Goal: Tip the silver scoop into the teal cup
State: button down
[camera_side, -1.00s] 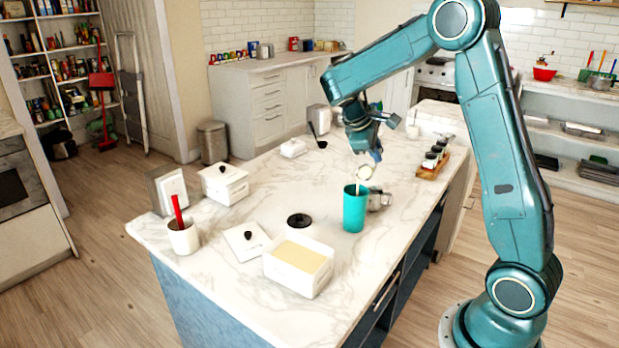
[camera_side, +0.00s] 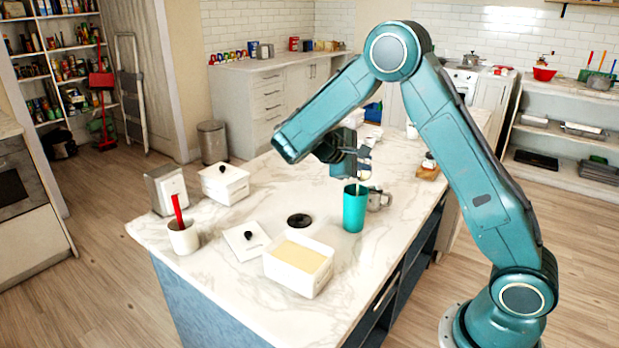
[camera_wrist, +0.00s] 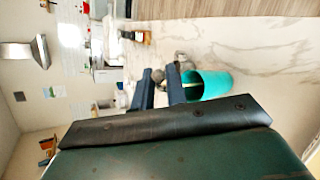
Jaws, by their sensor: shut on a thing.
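The teal cup (camera_side: 354,210) stands upright on the marble island, and it also shows in the wrist view (camera_wrist: 214,86). My gripper (camera_side: 363,156) is just above and slightly right of the cup. It is shut on the silver scoop (camera_side: 364,175), a small pale shape right over the cup's rim. The scoop's tilt is too small to judge. A thin pale streak or stick shows at the cup's mouth; I cannot tell which. In the wrist view my two dark fingers (camera_wrist: 160,84) point toward the cup's left side, and the scoop is hard to make out.
A silver jug (camera_side: 378,199) stands close behind the cup's right side. A white bin of pale powder (camera_side: 299,265), its lid (camera_side: 245,240) and a round black item (camera_side: 299,220) lie left. A wooden tray (camera_side: 428,172) is at right. The marble in front of the cup is clear.

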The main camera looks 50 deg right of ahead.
jog(key=shift+w+a+f+h, duration=0.15)
jog(key=shift+a+f+h, duration=0.35)
jog(key=shift+h, duration=0.1)
jog(key=shift+d+r, duration=0.1)
jog(key=shift+r, duration=0.05)
dwell(2.6)
jog(key=shift+s+d+r+y, duration=0.2)
jog(key=shift+d+r+y, duration=0.25)
jog(key=shift+y, duration=0.15)
jog(key=shift+s+d+r+t+y, duration=0.15)
jog(key=shift+d+r+y, duration=0.1)
jog(key=shift+d+y, duration=0.15)
jog(key=shift+s+d+r+t+y, duration=0.15)
jog(key=shift+d+r+y, duration=0.1)
jog(key=shift+d+y, duration=0.15)
jog(key=s+d+t+y, duration=0.2)
jog(key=d+y, duration=0.6)
jog(key=shift+s+t, duration=0.15)
jog(key=shift+t, duration=0.15)
jog(key=shift+r+y, duration=0.1)
jog(key=shift+y, duration=0.2)
